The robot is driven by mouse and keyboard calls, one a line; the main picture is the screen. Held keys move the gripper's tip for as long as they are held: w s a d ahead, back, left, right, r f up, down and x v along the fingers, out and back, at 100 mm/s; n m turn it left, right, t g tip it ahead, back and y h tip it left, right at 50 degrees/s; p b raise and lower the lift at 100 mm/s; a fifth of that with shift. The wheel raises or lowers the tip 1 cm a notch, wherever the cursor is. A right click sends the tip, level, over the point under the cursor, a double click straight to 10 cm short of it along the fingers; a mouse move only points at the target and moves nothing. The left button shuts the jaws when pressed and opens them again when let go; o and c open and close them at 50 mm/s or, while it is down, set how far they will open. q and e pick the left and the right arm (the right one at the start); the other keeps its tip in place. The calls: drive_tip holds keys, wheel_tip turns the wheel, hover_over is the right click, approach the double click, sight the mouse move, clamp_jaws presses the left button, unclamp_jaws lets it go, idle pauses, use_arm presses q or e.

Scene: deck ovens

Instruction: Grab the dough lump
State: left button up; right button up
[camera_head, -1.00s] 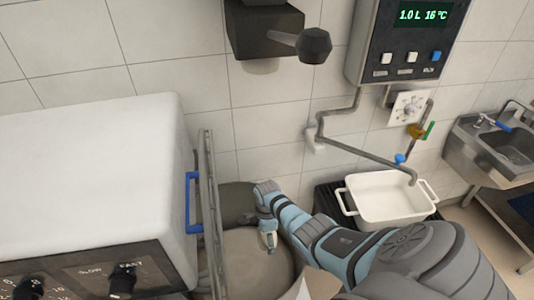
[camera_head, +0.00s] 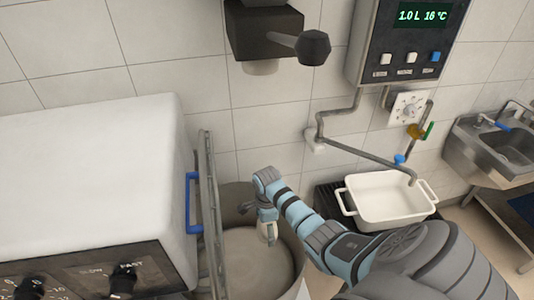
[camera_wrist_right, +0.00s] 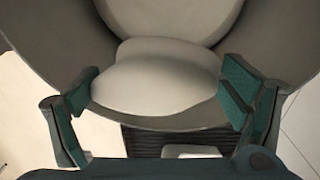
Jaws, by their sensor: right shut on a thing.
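A pale, smooth dough lump (camera_wrist_right: 155,82) sits between the two green finger pads of my right gripper (camera_wrist_right: 160,92) in the right wrist view. The gripper is shut on it. In the head view my right gripper (camera_head: 268,232) hangs pointing down over the round mixing bowl (camera_head: 292,228), with a pale bit at its tips. More pale dough (camera_head: 245,258) fills the bottom of the bowl below. My left gripper is not in view.
The white mixer body (camera_head: 90,170) and an upright metal guard (camera_head: 211,215) with a blue handle (camera_head: 192,202) stand left of the bowl. A white tub (camera_head: 390,205) stands right, under the water meter (camera_head: 408,45). A sink (camera_head: 490,145) is far right.

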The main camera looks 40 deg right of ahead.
drive_tip(key=shift+r, duration=0.45)
drive_tip(key=shift+r, duration=0.6)
